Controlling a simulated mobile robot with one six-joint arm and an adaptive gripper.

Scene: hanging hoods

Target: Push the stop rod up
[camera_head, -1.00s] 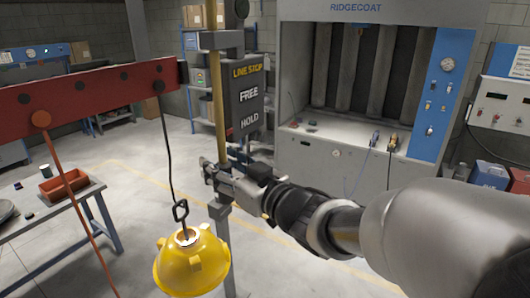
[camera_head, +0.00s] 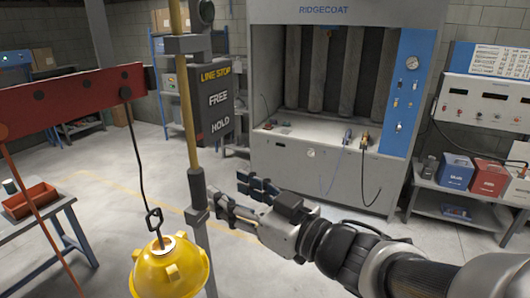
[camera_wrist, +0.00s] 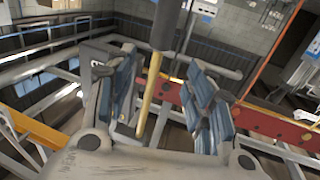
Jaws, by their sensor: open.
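The stop rod (camera_head: 190,110) is a thin brass rod standing upright through a grey bracket on a post, with a dark sleeve (camera_head: 197,186) near its lower part. Beside it hangs a dark sign (camera_head: 217,98) reading LINE STOP, FREE, HOLD. My gripper (camera_head: 245,199), with blue finger pads, is open and empty. In the head view its fingertips are to the right of the sleeve, apart from it. In the wrist view the brass rod (camera_wrist: 150,95) shows in the gap between the spread fingers, with the dark sleeve (camera_wrist: 166,24) above it in the picture.
A yellow hood (camera_head: 170,268) hangs on a hook left of the post, below a red beam (camera_head: 70,97). A table with a red tray (camera_head: 30,201) stands at far left. A spray booth (camera_head: 330,170) stands behind.

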